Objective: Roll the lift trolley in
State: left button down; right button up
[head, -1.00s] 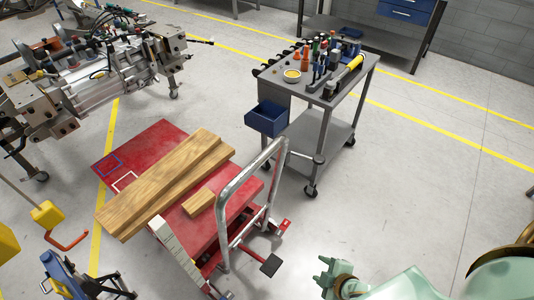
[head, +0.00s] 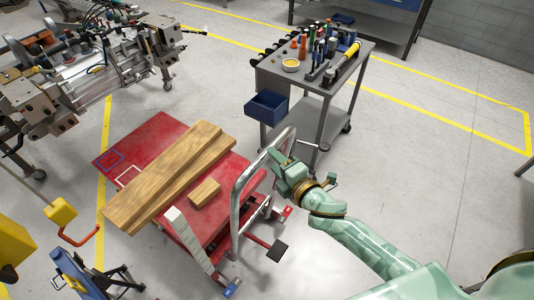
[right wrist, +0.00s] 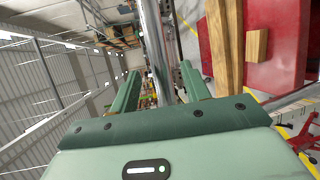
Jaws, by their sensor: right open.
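The red lift trolley (head: 138,140) stands on the floor at the centre left of the head view. Wooden planks (head: 170,176) and a small wooden block (head: 204,192) lie on its platform. Its grey tubular push handle (head: 236,205) rises at its right end. My right gripper (head: 278,163) is open at the top of the handle. In the right wrist view the handle tube (right wrist: 157,50) runs between the two spread fingers of the right gripper (right wrist: 160,75); I cannot tell whether they touch it. My left gripper is not in view.
A metal chassis fixture on wheels (head: 110,62) stands beyond the trolley at the upper left. A blue stand (head: 85,278) is at the lower left. Floor at the right is clear.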

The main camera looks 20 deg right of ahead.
jog(key=x, duration=0.5)
jog(key=shift+b, duration=0.3)
grip_shut()
